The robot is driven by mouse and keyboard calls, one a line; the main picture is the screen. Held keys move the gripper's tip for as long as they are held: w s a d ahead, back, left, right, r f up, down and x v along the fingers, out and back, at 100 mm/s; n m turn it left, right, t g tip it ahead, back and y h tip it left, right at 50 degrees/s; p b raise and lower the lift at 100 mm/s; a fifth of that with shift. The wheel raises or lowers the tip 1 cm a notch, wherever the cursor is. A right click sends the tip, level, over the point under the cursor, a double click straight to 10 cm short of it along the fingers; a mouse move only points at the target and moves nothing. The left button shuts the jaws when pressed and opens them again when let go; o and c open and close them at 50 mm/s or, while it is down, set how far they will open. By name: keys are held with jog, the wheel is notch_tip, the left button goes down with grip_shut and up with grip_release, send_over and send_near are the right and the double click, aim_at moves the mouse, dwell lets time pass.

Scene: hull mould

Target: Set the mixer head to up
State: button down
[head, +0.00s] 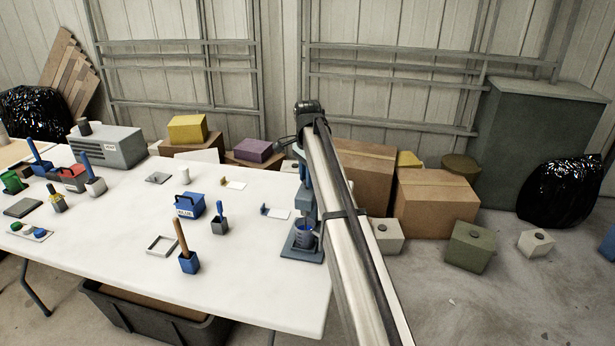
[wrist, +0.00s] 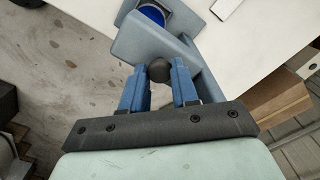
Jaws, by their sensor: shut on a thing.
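The mixer stands at the right end of the white table, with its grey-blue base (head: 290,253) flat on the top. A blue cup (head: 306,238) stands on the base, and its blue inside also shows in the wrist view (wrist: 152,14). The grey-blue mixer head (head: 304,207) is above the cup; its exact tilt is hard to tell. In the wrist view the head (wrist: 143,42) carries a round black knob (wrist: 158,70). My gripper (wrist: 158,78) has its blue fingers shut on this knob, one on each side. My arm hides part of the mixer in the head view.
On the white table (head: 120,240) are a blue box (head: 189,205), a blue brush holder (head: 189,262), a small grey holder (head: 219,225) and a white frame (head: 161,246). Cardboard boxes (head: 435,205) stand on the floor behind and right of the mixer.

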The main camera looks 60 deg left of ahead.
notch_tip(320, 180, up, 10)
jog(key=shift+r, duration=0.2)
jog(key=shift+a, duration=0.1)
jog(key=c, duration=1.2)
grip_release()
jog(key=shift+r, duration=0.1)
jog(key=o, duration=0.4)
jog(key=shift+c, duration=0.2)
notch_tip(320, 180, up, 14)
jog(key=shift+f, duration=0.25)
